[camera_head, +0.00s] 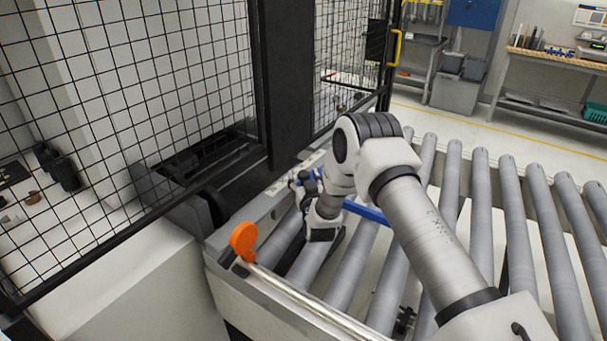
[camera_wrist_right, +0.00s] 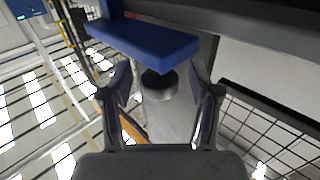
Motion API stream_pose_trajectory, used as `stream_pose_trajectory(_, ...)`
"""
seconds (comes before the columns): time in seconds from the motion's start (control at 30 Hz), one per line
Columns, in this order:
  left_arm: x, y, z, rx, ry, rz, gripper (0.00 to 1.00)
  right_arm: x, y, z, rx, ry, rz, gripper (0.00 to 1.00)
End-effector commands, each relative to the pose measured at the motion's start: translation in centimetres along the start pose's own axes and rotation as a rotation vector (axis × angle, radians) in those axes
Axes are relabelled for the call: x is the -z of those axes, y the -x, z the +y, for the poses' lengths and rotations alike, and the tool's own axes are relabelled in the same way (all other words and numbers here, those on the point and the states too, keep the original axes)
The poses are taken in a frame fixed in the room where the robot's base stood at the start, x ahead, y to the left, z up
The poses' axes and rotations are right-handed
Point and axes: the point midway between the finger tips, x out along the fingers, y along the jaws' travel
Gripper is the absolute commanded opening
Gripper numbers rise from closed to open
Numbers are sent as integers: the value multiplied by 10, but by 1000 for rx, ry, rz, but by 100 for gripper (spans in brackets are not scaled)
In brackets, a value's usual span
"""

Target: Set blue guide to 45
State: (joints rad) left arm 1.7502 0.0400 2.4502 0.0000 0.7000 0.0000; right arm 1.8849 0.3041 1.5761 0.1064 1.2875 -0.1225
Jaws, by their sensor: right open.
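The blue guide (camera_head: 368,213) is a bar lying across the rollers, partly hidden behind my right arm. In the right wrist view it shows as a blue block (camera_wrist_right: 145,42) across the top. A dark round knob (camera_wrist_right: 158,84) sits just below it. My right gripper (camera_wrist_right: 160,78) is open, with one finger on each side of the knob; contact cannot be told. In the head view my right gripper (camera_head: 304,181) is at the guide's left end by the conveyor edge, small and partly hidden by my wrist. The scale's numbers are unreadable. My left gripper is out of view.
An orange knob (camera_head: 243,240) stands at the near left corner of the conveyor frame. Grey rollers (camera_head: 480,200) extend right. A black mesh fence (camera_head: 130,90) and dark post (camera_head: 286,80) stand close on the left. Workbenches stand far back.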

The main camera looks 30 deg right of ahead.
Motion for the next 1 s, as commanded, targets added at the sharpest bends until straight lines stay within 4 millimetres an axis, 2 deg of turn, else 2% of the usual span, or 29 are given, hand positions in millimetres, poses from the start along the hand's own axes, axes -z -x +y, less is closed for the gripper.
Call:
stream_pose_trajectory(0.23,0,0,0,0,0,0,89,-1,-3,0,0,0,-1,62)
stream_pose_trajectory(0.27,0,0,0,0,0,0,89,-1,-3,0,0,0,-1,55)
stream_pose_trajectory(0.4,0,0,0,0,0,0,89,-1,-3,0,0,0,-1,5)
stream_pose_trajectory(0.43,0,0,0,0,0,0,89,-1,-3,0,0,0,-1,0)
stream_pose_trajectory(0.67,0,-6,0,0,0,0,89,-3,-8,5,-1,-1,2,0)
stream_pose_trajectory(0.77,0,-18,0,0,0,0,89,-5,-20,18,-3,-2,4,0)
stream_pose_trajectory(1.0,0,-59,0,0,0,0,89,-8,-67,64,-3,-1,8,0)
